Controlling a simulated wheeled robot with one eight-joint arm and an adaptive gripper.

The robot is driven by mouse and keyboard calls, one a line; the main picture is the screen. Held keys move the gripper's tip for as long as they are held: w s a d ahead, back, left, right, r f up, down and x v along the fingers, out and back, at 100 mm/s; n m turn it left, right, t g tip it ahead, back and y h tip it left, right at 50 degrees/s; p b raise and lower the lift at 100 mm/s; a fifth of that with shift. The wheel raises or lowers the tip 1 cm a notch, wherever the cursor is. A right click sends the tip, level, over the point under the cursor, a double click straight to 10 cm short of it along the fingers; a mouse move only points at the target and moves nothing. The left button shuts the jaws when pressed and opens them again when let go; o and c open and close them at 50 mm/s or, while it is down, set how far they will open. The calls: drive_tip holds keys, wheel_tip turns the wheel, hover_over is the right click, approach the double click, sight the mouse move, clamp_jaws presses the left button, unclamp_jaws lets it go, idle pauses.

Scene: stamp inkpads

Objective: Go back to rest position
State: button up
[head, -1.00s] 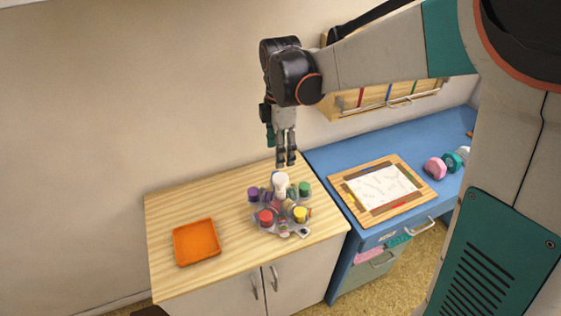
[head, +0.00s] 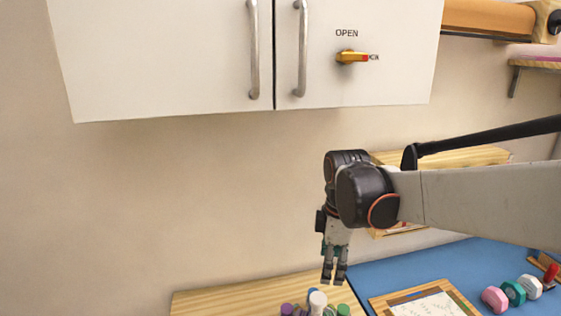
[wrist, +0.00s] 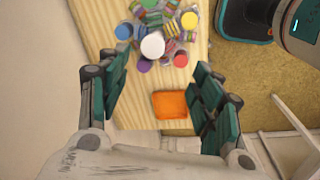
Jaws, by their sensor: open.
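My gripper (head: 334,272) hangs pointing down above the wooden counter in the head view, apart from the items below it. In the wrist view my gripper (wrist: 158,100) has its teal fingers spread wide with nothing between them. Below it stands a cluster of stamps and inkpads with a white round-topped piece (wrist: 152,45) in the middle. The top of this white piece also shows at the bottom of the head view (head: 317,300), with purple and green pieces beside it.
An orange tray (wrist: 170,104) lies on the wooden counter (wrist: 128,108). On the blue desk (head: 400,270) lie a framed board (head: 388,305) and dumbbells (head: 513,292). Open air surrounds my gripper.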

drive_tip(key=s+d+m+t, duration=0.3)
drive_tip(key=s+m, duration=0.5)
drive_tip(key=s+d+m+t+b, duration=0.1)
drive_tip(key=s+d+m+t, duration=0.2)
drive_tip(key=s+m, duration=0.5)
drive_tip(key=shift+s+d+r, duration=0.15)
drive_tip(key=shift+s+d, duration=0.35)
drive_tip(key=shift+d, duration=0.05)
